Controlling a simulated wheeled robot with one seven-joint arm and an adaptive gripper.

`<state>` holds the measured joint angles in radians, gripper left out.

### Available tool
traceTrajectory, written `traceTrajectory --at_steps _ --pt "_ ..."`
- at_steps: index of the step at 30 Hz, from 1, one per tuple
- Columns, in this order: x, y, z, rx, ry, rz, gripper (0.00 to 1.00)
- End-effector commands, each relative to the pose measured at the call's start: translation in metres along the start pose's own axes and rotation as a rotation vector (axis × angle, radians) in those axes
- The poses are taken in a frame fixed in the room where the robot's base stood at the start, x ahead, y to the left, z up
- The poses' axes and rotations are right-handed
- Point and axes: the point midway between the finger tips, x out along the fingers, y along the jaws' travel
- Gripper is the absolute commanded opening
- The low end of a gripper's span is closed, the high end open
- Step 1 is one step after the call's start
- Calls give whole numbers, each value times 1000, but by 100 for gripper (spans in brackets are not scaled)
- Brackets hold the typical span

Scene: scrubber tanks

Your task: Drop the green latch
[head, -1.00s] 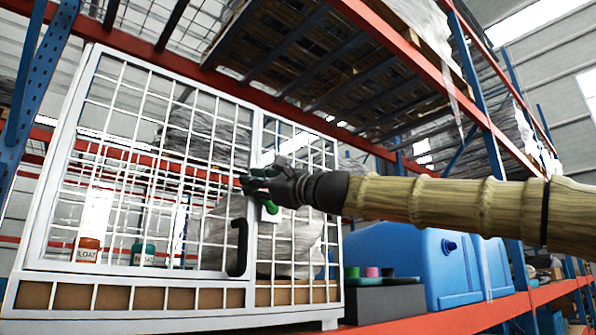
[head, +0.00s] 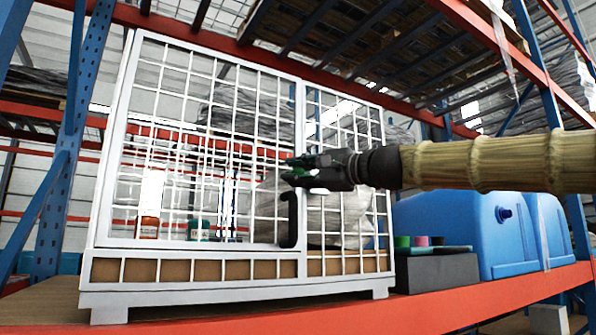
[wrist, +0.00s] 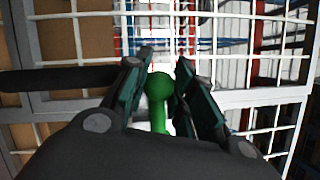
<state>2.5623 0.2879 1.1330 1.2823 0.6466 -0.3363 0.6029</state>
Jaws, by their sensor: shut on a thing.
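The green latch (wrist: 158,90) shows in the wrist view as a rounded green knob on a stem, between the two fingers of my gripper (wrist: 164,62). In the head view, my gripper (head: 296,172) is at the white frame post of the mesh cage (head: 301,110), above the black handle. My fingers are shut on the latch.
The black door handle (head: 288,220) is just below my gripper. Orange (head: 149,227) and teal (head: 198,229) containers stand behind the mesh. Blue tanks (head: 460,235) and a grey box with coloured cups (head: 437,270) are to the right. Red shelf beams run above and below.

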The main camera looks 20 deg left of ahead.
Motion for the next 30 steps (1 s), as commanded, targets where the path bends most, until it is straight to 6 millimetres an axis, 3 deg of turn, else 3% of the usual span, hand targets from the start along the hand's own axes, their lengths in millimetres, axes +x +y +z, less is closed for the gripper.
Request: traceTrajectory --at_steps 10,11,15,25,30 --pt "1 6 -1 -2 -2 9 0" --pt "1 6 -1 -2 -2 9 26" --pt "1 5 -1 -2 -2 8 47" --pt "0 3 0 -3 -2 5 47" --pt "-11 2 0 -3 -1 4 47"
